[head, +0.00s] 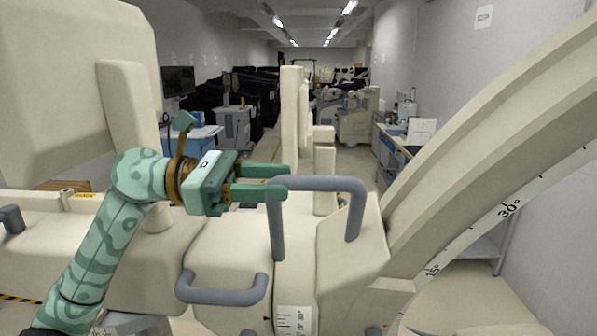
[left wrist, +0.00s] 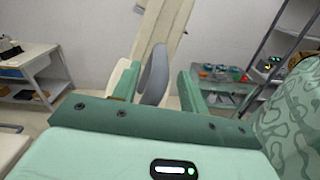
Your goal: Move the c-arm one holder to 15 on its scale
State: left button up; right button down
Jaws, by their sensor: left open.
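The c-arm (head: 490,130) is a cream arc at the right of the head view, with a scale strip (head: 470,236) marked 15° and 30°. A grey bent handle (head: 325,184) stands on the holder. My left gripper (head: 284,182) is green and open, its fingertips at the handle's left bend. In the left wrist view the grey handle (left wrist: 154,76) shows between the two fingers (left wrist: 157,90); contact cannot be told. My right gripper is out of view.
A second grey handle (head: 222,291) is low in front. A small scale plate (head: 294,320) is at the bottom. A large cream body (head: 75,90) stands at left. An aisle with carts (head: 233,127) lies behind. A shelf (left wrist: 225,85) and a table (left wrist: 38,75) are in the wrist view.

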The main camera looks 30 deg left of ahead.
pick_arm(q)
jog(key=shift+p+x, duration=0.9)
jog(key=shift+x, duration=1.2)
grip_shut()
